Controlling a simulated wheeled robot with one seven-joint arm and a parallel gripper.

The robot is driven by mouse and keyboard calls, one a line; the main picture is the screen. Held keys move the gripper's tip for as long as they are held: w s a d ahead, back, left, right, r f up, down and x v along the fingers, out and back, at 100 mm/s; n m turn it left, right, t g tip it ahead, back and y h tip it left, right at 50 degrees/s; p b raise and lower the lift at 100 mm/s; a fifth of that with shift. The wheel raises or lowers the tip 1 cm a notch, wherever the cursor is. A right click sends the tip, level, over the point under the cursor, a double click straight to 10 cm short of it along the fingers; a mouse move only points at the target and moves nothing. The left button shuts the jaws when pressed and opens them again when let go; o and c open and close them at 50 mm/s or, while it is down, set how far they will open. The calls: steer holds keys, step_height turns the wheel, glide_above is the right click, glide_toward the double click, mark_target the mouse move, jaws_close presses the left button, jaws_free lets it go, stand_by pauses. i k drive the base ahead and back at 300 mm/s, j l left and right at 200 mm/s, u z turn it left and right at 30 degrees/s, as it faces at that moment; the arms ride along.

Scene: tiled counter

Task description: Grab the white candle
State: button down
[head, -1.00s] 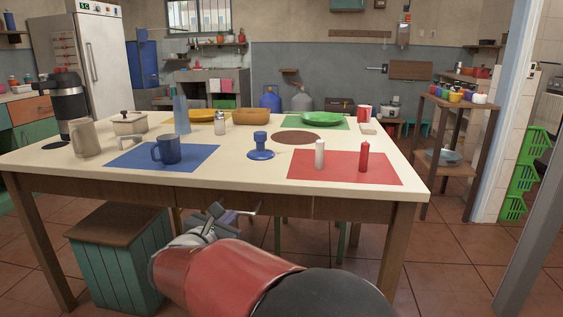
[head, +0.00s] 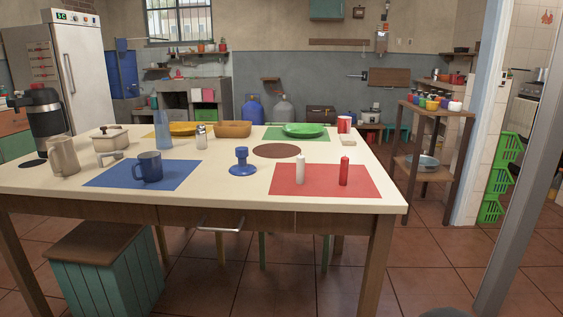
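The white candle (head: 300,170) stands upright on the red mat (head: 325,187) at the front right of the cream table. A red candle (head: 344,171) stands upright on the same mat, just right of the white one and apart from it. My gripper is not in view. Only a small dark rounded shape shows at the bottom edge, right of the middle.
A blue candle holder (head: 242,163) stands left of the red mat. A blue mug (head: 149,167) sits on the blue mat (head: 120,178). A green plate (head: 304,130) lies behind. A teal stool (head: 107,275) stands below the table's front left.

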mark_target(300, 160)
steer(key=z, duration=0.4)
steer(key=j+z, duration=0.4)
steer(key=j, duration=0.25)
steer(key=j+z, duration=0.45)
steer(key=j, duration=0.2)
